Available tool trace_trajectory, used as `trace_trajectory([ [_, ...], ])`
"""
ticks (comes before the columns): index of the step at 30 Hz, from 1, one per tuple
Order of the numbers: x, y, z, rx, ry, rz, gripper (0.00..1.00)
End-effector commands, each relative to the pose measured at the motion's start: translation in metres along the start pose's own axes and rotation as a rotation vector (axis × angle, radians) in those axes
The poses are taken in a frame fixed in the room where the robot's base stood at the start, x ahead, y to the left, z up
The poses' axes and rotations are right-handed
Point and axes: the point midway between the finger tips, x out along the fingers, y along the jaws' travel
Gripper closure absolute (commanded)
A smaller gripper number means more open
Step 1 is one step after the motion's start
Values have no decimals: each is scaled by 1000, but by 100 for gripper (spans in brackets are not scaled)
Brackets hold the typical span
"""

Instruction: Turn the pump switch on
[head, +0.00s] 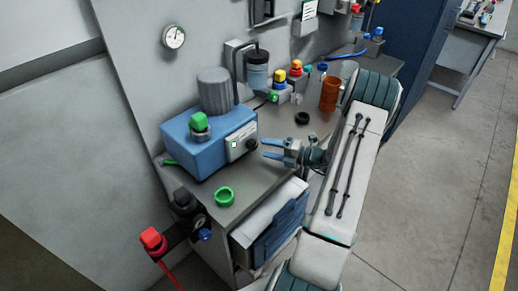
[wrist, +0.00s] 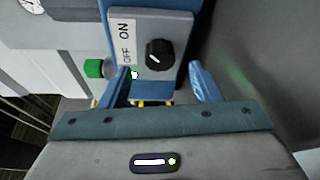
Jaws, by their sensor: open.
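The pump switch is a black rotary knob (head: 252,144) on a light panel (head: 241,136) on the side of the blue pump box (head: 183,145). In the wrist view the knob (wrist: 160,52) sits beside a label (wrist: 125,42) reading OFF and ON. Its white mark appears to point toward the OFF side. A small lit lamp (wrist: 134,74) shows on the panel. My gripper (head: 267,149) is open and empty, facing the panel a short way off. In the wrist view its blue fingers (wrist: 160,76) stand apart, either side of the knob's line, not touching the knob.
A red-capped valve (head: 152,240) is at the front left. Bare bench top lies below my gripper.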

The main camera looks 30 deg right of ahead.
Motion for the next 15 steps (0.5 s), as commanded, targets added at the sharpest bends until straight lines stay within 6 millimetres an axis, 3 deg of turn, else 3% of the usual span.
trace_trajectory([
  [7, -58, -2, 0, -1, -3, -1, 43],
  [15, -88, -1, 0, 0, 0, 0, 43],
])
